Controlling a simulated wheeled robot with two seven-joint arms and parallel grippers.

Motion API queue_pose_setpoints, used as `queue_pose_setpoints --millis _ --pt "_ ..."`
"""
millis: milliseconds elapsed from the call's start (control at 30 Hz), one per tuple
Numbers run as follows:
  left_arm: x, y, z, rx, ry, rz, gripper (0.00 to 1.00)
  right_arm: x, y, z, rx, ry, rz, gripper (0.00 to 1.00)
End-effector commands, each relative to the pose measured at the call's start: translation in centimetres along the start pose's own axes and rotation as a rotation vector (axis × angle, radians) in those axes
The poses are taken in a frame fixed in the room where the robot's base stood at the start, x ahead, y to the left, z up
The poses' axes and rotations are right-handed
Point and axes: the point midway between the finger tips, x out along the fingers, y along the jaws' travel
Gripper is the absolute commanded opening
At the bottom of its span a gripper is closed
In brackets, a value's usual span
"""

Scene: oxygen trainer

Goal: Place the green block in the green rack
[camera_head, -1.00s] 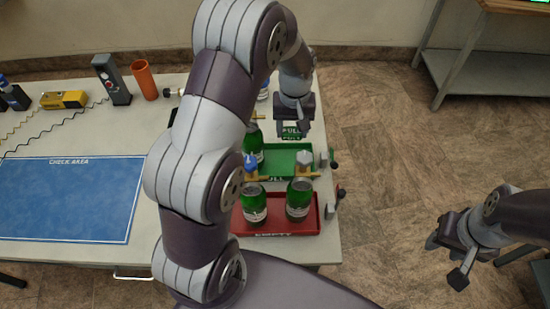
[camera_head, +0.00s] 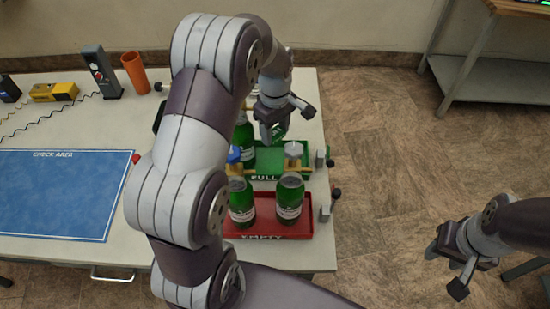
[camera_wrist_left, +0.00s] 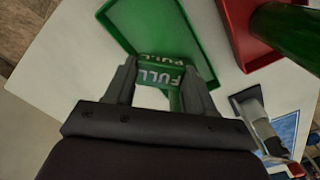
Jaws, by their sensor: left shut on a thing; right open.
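The green block (camera_wrist_left: 162,76) with white FULL lettering is held between the fingers of my left gripper (camera_wrist_left: 160,80). In the head view the block (camera_head: 280,132) shows partly below my left gripper (camera_head: 282,118) and looks tilted. The green rack is a shallow green tray marked FULL (camera_head: 292,175), on the table's right side. The block is near the tray's far edge; I cannot tell whether they touch. In the left wrist view the tray (camera_wrist_left: 140,20) lies just beyond the block. My right gripper (camera_head: 446,270) is open and empty, off the table at the right.
A green bottle (camera_head: 245,140) stands at the green tray's left end, partly behind my arm. A red tray marked EMPTY (camera_head: 270,232) with two green bottles (camera_head: 290,198) lies nearer. Valve fittings (camera_head: 326,158) stick out along the table's right edge. A blue mat (camera_head: 60,195) lies left.

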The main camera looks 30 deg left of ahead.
Motion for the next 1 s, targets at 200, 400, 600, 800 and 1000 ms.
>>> queue_pose_setpoints --millis 200,400,600,800,1000 --pt "4.4 -0.1 0.0 0.001 -0.002 -0.003 0.25 -0.1 0.0 0.0 0.000 -0.001 0.000 0.43" --pt "6.5 -0.1 0.0 0.001 -0.001 -0.002 0.25 -0.1 0.0 0.0 0.000 -0.001 0.000 0.43" --pt "9.1 -0.1 0.1 0.001 -0.002 -0.003 0.25 -0.1 0.0 0.0 0.000 -0.001 0.000 0.43" --pt "10.8 0.0 0.0 0.001 0.000 0.001 0.25 -0.2 0.0 0.0 0.000 -0.001 0.000 0.43" --pt "11.1 -0.1 0.0 0.001 0.000 0.000 0.25 0.0 0.0 0.0 0.000 -0.001 0.000 0.43"
